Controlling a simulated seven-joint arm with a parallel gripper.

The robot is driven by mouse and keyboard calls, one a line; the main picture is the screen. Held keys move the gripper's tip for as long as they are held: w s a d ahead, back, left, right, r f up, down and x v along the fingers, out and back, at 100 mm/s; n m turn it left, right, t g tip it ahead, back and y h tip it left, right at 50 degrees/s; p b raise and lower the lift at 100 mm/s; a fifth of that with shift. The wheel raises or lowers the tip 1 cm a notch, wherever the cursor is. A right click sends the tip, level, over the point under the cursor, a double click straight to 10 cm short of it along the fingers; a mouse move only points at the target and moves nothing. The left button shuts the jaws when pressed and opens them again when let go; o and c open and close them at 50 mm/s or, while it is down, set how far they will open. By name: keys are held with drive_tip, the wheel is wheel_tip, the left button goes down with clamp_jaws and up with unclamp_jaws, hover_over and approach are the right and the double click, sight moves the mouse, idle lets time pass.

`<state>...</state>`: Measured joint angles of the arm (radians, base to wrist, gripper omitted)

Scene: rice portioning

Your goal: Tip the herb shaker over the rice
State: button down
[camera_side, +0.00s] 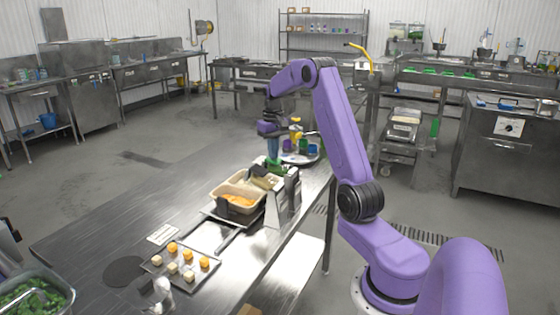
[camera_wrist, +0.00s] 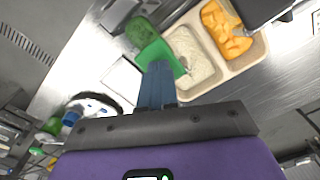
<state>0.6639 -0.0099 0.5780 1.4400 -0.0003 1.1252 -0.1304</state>
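My gripper (camera_side: 273,155) hangs above the far end of the worktable. Its blue fingers (camera_wrist: 158,85) appear shut on a bright green shaker (camera_wrist: 160,53), which also shows below the fingers in the side view (camera_side: 274,166). The shaker looks tilted and overlaps the near edge of the rice compartment in the wrist view; its exact angle is hard to tell. White rice (camera_wrist: 188,52) fills one compartment of a beige tray (camera_wrist: 262,48). Orange pieces (camera_wrist: 225,32) fill the other compartment. The beige tray (camera_side: 215,199) also shows in the side view, left of my gripper.
A grey metal stand (camera_side: 283,205) is right beside the beige tray. A round tray (camera_side: 312,157) with several coloured containers lies behind my gripper. A dark tray (camera_side: 190,285) of orange and pale cubes sits nearer. A dark green patch (camera_wrist: 138,29) borders the shaker.

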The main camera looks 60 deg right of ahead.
drive_tip(key=shift+s+r, duration=0.25)
drive_tip(key=shift+r, duration=0.5)
drive_tip(key=shift+s+r, duration=0.2)
drive_tip(key=shift+r, duration=0.5)
wheel_tip(320, 180, up, 6)
drive_tip(key=shift+f, duration=3)
drive_tip(key=shift+f, duration=0.65)
drive_tip(key=shift+w+f, duration=0.1)
drive_tip(key=shift+f, duration=0.1)
drive_tip(key=shift+w+f, duration=0.25)
drive_tip(key=shift+f, duration=0.45)
drive_tip(key=shift+w+f, duration=0.25)
drive_tip(key=shift+f, duration=0.45)
drive_tip(key=shift+w+f, duration=0.25)
drive_tip(key=shift+f, duration=0.45)
